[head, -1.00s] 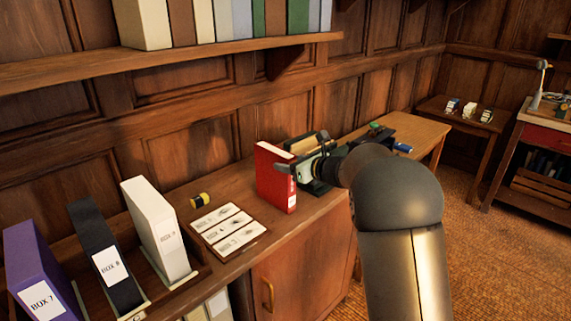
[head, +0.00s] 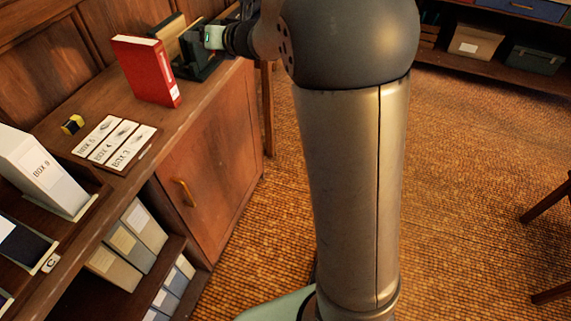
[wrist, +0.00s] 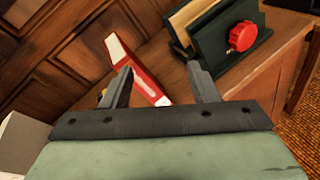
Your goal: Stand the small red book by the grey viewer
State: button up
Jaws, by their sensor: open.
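A red book (head: 148,72) with a white label stands upright on the wooden counter. My gripper (wrist: 160,84) is open, its two fingers apart and empty. In the wrist view the red book (wrist: 139,74) shows beyond and between the fingers; I see no contact. I cannot make out a clearly grey viewer. My fingertips are not clear in the head view.
Label cards (head: 115,143) and a small yellow-black item (head: 72,124) lie left of the book. A white file box, BOX 9 (head: 40,172), stands at the left. The counter (head: 190,103) has bare room in front of the book.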

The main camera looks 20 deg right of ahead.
jog(key=s+d+f+m+g+h, duration=0.25)
jog(key=s+d+m+h, duration=0.35)
jog(key=m, duration=0.5)
jog(key=s+d+f+m+g+h, duration=0.1)
jog(key=s+d+f+m+h, duration=0.25)
jog(key=s+m, duration=0.65)
jog(key=s+a+f+m+g+y, duration=0.1)
jog(key=s+f+m+g, duration=0.3)
jog(key=s+m, duration=0.4)
jog(key=s+a+f+m+g+y, duration=0.1)
jog(key=s+f+m+g, duration=0.4)
jog(key=s, duration=1.1)
jog(key=a+m, duration=0.1)
jog(key=m, duration=0.1)
jog(key=shift+s+a+f+m, duration=0.15)
jog(key=shift+f+m, duration=0.05)
jog(key=shift+m, duration=0.2)
